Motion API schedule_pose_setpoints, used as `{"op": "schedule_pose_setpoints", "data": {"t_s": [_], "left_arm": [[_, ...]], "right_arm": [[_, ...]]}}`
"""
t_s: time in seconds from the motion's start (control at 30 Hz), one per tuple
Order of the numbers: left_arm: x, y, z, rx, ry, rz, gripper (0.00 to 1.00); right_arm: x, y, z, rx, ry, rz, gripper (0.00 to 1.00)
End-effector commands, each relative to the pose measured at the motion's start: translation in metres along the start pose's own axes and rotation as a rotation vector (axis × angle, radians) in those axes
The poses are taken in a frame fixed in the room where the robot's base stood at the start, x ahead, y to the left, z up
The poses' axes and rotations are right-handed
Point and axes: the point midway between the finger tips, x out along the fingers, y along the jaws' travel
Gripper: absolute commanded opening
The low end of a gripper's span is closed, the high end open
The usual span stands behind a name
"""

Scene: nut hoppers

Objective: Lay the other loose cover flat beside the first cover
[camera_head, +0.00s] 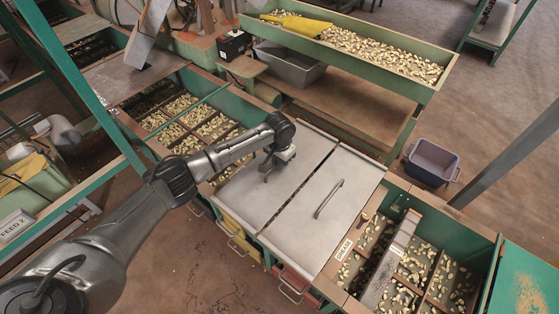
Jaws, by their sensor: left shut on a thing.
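Two grey metal covers lie side by side over the hopper bench, with a narrow dark gap between them. The right cover (350,218) looks flat, and its raised bar handle (328,198) is free. The left cover (244,196) looks level and lined up with it; I cannot tell whether it rests fully or hovers slightly. My left gripper (268,172) is shut at the left cover, apparently on its handle, which the fingers hide. My right gripper is not in view.
Open compartments with nuts (187,124) lie left of the covers. More nut compartments (440,268) lie at the lower right. A long green trough of nuts (370,48) stands behind, with a grey bin (288,66) below it. A purple-grey bin (433,160) stands on the floor at right.

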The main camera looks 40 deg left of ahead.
Motion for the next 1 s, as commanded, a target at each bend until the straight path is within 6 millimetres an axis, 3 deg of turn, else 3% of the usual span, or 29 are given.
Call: {"op": "schedule_pose_setpoints", "data": {"t_s": [0.27,0.3,0.57,0.83,1.0], "left_arm": [[0.003,0.0,-0.001,0.0,0.002,0.001,0.0],[0.003,0.0,-0.001,0.0,0.002,0.001,0.14],[0.003,0.0,0.0,0.0,0.001,0.0,0.39],[0.003,0.0,0.001,0.0,-0.002,0.0,0.4],[-0.018,0.0,0.0,0.0,0.0,0.0,0.4]], "right_arm": [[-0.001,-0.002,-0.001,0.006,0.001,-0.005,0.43],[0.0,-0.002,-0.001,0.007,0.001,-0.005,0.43],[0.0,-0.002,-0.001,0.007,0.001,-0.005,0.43],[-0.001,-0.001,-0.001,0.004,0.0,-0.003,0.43],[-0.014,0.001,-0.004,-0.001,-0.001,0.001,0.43]]}}
